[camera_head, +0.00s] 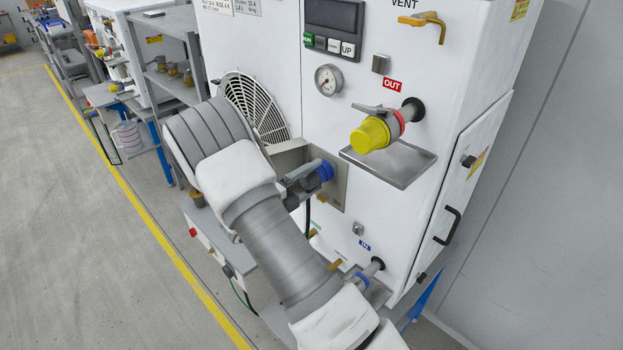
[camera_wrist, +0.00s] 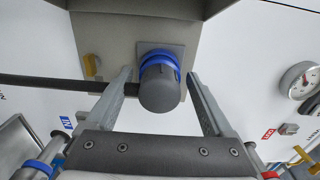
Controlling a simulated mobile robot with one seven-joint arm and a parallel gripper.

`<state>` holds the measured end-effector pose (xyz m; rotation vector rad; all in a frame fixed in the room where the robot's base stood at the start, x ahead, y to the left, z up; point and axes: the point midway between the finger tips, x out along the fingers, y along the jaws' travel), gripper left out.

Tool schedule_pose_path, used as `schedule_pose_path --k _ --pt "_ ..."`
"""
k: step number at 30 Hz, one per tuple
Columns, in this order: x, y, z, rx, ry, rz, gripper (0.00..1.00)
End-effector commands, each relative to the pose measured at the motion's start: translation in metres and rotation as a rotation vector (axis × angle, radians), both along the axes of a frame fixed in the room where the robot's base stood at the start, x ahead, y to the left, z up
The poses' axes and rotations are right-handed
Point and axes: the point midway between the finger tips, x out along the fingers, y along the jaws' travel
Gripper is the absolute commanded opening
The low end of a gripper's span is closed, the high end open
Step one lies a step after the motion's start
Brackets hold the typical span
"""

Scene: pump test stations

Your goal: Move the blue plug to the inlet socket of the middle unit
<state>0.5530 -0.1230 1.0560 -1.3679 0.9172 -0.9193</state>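The blue plug, a dark grey cylinder with a blue collar, sits at a grey recessed panel on the front of the near white unit (camera_head: 285,50). In the wrist view the plug (camera_wrist: 160,88) lies between the fingers of my gripper (camera_wrist: 163,95), with a narrow gap visible on each side. My gripper (camera_head: 302,186) is open around it. In the head view only the plug's blue part (camera_head: 324,170) shows. A blue-ringed inlet fitting (camera_head: 371,271) is low on this unit by the blue IN label (camera_head: 364,245), partly behind my arm. I cannot tell which unit is the middle one.
A yellow-capped outlet (camera_head: 372,134) juts out above a drip tray (camera_head: 390,163), right of my gripper. A black hose (camera_wrist: 50,83) runs left from the plug in the wrist view. Another unit (camera_head: 135,60) and a grey rack (camera_head: 165,80) stand behind left. The left floor is clear.

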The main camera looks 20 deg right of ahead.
Motion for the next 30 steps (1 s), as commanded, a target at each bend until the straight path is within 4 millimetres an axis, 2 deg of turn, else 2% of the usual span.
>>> schedule_pose_path --k 8,13,17,30 --pt "0.000 0.001 -0.001 0.001 0.002 0.000 0.89" --pt "-0.004 0.012 -0.001 0.002 0.002 0.002 0.89" --pt "-0.013 0.036 -0.001 0.002 0.001 0.006 0.89" --pt "-0.053 0.132 -0.001 0.001 0.000 0.004 0.89"
